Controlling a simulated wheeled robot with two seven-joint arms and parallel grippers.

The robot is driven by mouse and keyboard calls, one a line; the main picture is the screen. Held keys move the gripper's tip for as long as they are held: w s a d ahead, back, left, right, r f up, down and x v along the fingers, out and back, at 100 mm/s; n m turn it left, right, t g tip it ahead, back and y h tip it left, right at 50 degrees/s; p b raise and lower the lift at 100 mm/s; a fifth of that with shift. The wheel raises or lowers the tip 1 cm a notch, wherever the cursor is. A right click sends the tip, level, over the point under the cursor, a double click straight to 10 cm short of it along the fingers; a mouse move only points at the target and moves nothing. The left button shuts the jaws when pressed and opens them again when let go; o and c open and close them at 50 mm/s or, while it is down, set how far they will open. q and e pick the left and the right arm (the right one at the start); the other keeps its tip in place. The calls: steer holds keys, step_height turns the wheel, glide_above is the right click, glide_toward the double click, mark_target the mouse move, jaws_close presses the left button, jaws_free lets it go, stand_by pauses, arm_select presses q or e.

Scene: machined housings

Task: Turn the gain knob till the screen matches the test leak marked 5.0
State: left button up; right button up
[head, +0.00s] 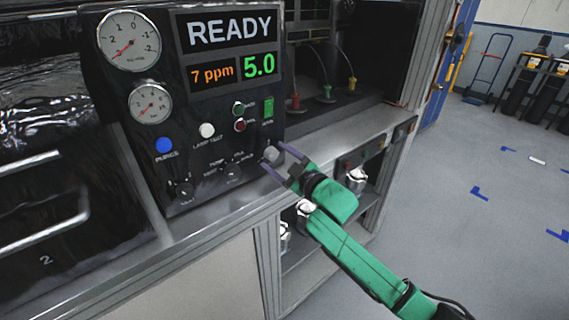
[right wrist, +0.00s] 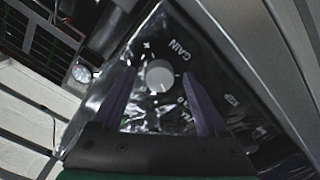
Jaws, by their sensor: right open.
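The gain knob (head: 271,154) is a small grey round knob at the lower right of the black control panel (head: 190,120). The right wrist view shows it (right wrist: 159,76) from the front, beside the word GAIN. My right gripper (head: 276,158) is open, with its two purple fingers reaching to either side of the knob. In the right wrist view a gap shows between the knob and each finger. The screen (head: 229,46) reads READY, 7 ppm in orange and 5.0 in green. No test leak with a readable 5.0 mark shows. My left gripper is out of view.
Two dials, a blue button (head: 164,145), a white button (head: 207,130) and two lower knobs share the panel. Several coloured fittings with thin lines stand in the bay to its right. Metal parts sit on the shelf below. Open floor lies to the right.

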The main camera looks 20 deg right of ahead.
steer(key=b+v, duration=0.3)
steer(key=v, duration=1.1)
steer(key=shift+s, duration=0.2)
steer(key=shift+f, duration=0.1)
